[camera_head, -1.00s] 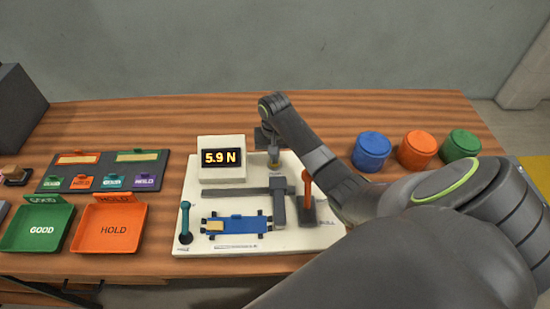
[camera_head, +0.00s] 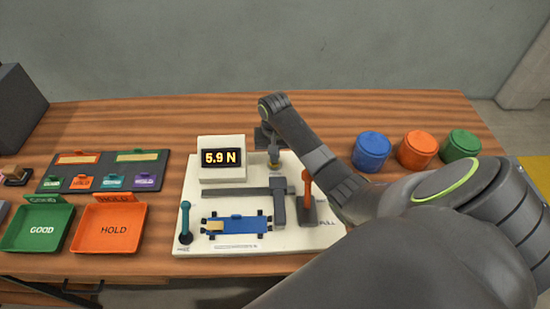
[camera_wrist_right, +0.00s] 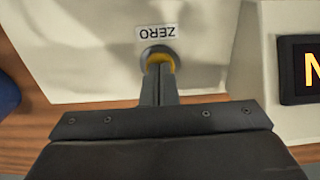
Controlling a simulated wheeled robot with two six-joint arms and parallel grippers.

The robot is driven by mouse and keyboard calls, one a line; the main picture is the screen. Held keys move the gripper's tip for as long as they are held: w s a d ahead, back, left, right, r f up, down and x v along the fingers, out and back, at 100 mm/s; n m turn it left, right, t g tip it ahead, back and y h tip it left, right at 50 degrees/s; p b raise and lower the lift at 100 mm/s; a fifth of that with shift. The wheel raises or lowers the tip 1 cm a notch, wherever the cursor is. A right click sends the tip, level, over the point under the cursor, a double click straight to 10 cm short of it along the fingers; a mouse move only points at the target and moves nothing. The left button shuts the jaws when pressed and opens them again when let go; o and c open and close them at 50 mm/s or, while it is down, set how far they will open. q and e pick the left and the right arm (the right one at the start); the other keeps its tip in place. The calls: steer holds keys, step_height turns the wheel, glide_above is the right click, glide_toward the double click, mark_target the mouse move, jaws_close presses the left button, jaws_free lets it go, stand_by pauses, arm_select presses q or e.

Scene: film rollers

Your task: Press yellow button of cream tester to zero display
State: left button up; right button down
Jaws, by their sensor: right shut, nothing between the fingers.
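The cream tester (camera_head: 187,232) stands on the wooden table, and its display (camera_head: 223,158) reads 5.9 N. In the right wrist view the yellow button (camera_wrist_right: 169,62) sits in a grey ring beside the ZERO label (camera_wrist_right: 156,32). My right gripper (camera_wrist_right: 157,72) is shut and empty, its fingertips over the button and partly hiding it. They look in contact with it, but I cannot tell how far it is pressed. In the head view my right gripper (camera_head: 273,162) points down at the tester's back right. My left gripper is not in view.
An orange-handled lever (camera_head: 307,186) and a blue roller fixture (camera_head: 236,225) are on the tester. Green (camera_head: 38,243) and orange HOLD (camera_head: 108,243) trays lie left. Blue (camera_head: 371,150), orange (camera_head: 417,148) and green (camera_head: 460,146) round containers stand right, behind my arm.

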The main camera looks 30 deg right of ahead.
steer(key=shift+f+p, duration=0.15)
steer(key=shift+p, duration=0.45)
stand_by(1.1)
step_height(320, 180, up, 10)
steer(key=p, duration=1.2)
steer(key=shift+p, duration=0.4)
stand_by(0.3)
